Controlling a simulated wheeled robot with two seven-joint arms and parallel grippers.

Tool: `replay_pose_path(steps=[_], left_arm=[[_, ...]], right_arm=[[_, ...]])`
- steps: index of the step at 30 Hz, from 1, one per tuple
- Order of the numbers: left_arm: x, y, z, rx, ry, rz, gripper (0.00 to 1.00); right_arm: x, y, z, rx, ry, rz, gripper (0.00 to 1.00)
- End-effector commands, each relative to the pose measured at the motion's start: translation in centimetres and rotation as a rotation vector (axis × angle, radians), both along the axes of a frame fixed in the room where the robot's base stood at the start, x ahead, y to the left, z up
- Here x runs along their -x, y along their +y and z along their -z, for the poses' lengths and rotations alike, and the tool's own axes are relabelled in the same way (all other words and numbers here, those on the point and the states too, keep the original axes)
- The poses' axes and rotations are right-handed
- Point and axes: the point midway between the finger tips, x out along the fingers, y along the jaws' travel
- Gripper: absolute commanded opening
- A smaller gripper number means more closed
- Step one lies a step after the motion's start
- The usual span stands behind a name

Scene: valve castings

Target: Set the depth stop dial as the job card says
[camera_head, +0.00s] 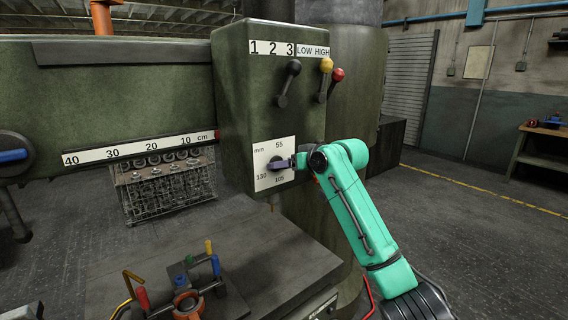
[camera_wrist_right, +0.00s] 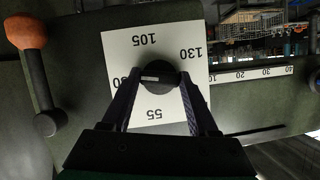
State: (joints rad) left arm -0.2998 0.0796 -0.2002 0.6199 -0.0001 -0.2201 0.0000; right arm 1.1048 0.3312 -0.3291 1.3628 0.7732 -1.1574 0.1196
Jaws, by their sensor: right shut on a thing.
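The depth stop dial (camera_head: 273,162) is a dark round knob on a white plate (camera_head: 263,181) on the front of the green machine head. My right gripper (camera_head: 284,163) reaches in from the right and is shut on the dial. In the right wrist view, the plate shows upside down, and the dial (camera_wrist_right: 158,77) sits between the two fingers of my right gripper (camera_wrist_right: 157,84). My left gripper is not in view.
Above the dial are a black lever (camera_head: 288,82), a yellow-knobbed lever (camera_head: 325,75) and a red-knobbed lever (camera_head: 334,83). A cm scale (camera_head: 140,147) runs along the arm at left. A fixture with coloured handles (camera_head: 188,285) stands on the table below. A pale sheet (camera_head: 479,63) hangs far off, unreadable.

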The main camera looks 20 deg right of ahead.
Motion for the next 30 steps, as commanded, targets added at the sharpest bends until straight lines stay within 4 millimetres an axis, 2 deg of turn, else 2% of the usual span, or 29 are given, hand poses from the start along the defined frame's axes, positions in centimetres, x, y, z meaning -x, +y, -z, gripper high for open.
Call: replay_pose_path(steps=[12,27,28,30], left_arm=[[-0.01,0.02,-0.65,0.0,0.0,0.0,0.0],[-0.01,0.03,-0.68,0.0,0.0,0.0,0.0],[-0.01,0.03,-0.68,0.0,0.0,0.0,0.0],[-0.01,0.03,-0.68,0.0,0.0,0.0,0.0]], right_arm=[[0.04,0.07,-0.09,0.178,-0.072,0.001,0.04],[0.05,0.1,-0.09,0.196,-0.081,0.0,0.04],[0.05,0.1,-0.09,0.196,-0.081,0.0,0.64],[0.05,0.1,-0.09,0.195,-0.081,0.001,0.9]])
